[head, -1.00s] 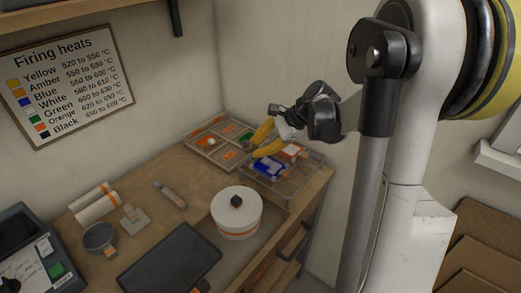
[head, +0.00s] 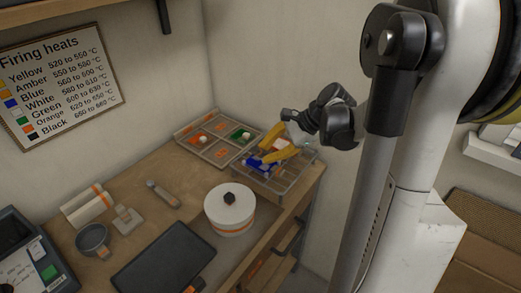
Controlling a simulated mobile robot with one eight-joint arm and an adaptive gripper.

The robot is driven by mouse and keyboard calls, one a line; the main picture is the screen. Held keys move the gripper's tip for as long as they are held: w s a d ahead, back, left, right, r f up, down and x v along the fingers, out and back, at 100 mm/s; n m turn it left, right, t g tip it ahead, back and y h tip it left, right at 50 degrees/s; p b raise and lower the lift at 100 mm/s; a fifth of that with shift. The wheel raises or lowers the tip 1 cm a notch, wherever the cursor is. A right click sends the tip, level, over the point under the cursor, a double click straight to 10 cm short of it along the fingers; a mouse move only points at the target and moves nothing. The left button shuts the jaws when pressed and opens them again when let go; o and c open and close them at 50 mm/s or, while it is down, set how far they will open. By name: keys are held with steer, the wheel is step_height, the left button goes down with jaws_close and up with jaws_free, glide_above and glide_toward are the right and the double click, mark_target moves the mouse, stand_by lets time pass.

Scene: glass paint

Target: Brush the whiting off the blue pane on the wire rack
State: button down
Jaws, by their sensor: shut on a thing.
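The blue pane (head: 256,165) lies on the wire rack (head: 288,186) at the far right corner of the bench. Pale marks show on the blue, too small to tell apart clearly. My gripper (head: 276,148) reaches in from the right with its yellow fingers over the rack, right above and beside the pane. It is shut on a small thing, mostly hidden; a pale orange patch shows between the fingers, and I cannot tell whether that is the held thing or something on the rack. The fingers cover part of the pane. I cannot tell whether the held thing touches it.
A sectioned tray (head: 186,141) with orange and green pieces stands left of the rack, against the wall. A white lidded pot (head: 231,212) stands in front of the rack. A dark flat slab (head: 165,260), a grey cup (head: 92,238) and a handled tool (head: 162,193) lie further left.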

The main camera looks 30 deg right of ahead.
stand_by(0.3)
steer(key=shift+r+p, duration=1.95)
steer(key=shift+r, duration=0.6)
step_height(320, 180, up, 11)
steer(key=p, duration=0.8)
steer(key=shift+f, duration=0.15)
